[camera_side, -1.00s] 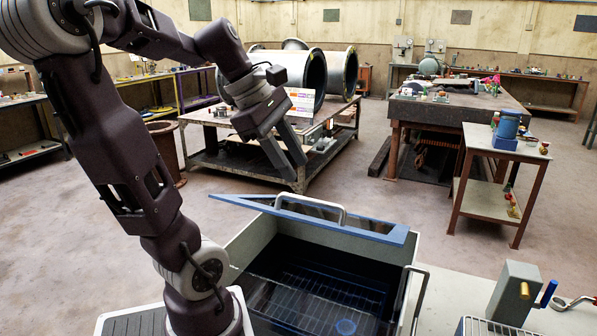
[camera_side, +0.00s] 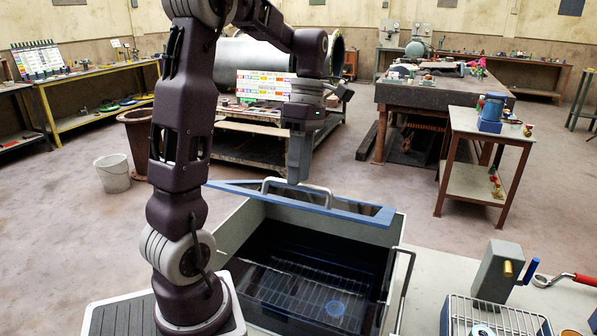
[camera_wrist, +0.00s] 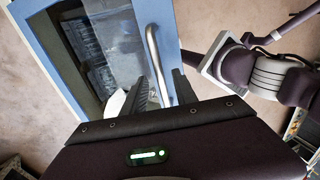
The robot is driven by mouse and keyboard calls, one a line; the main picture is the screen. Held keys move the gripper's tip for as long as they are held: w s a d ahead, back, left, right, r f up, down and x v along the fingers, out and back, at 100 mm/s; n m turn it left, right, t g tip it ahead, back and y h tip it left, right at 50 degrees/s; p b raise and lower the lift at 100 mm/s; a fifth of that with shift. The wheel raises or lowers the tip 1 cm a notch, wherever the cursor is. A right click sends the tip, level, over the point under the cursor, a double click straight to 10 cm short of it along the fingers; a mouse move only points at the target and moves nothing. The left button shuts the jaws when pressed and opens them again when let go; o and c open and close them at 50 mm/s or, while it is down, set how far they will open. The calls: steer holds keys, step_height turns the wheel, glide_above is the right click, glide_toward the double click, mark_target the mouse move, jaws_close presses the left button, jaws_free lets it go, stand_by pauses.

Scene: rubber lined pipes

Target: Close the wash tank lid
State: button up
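The wash tank (camera_side: 225,240) is a grey open-topped box with a dark inside and a wire rack (camera_side: 300,282). Its lid (camera_side: 375,213), a blue-framed clear panel, stands raised at a low tilt along the far side. A curved metal handle (camera_side: 318,188) rises from the lid and also shows in the wrist view (camera_wrist: 154,55).
A metal rail (camera_side: 404,285) runs at the tank's right side. A bucket (camera_side: 113,174) stands on the floor at left. Behind is a pipe bench (camera_side: 240,152).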

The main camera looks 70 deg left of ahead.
steer(key=shift+s+f, duration=0.1)
steer(key=shift+f, duration=0.3)
steer(key=shift+c, duration=0.4)
jaws_close()
stand_by(0.5)
steer(key=shift+d, duration=0.1)
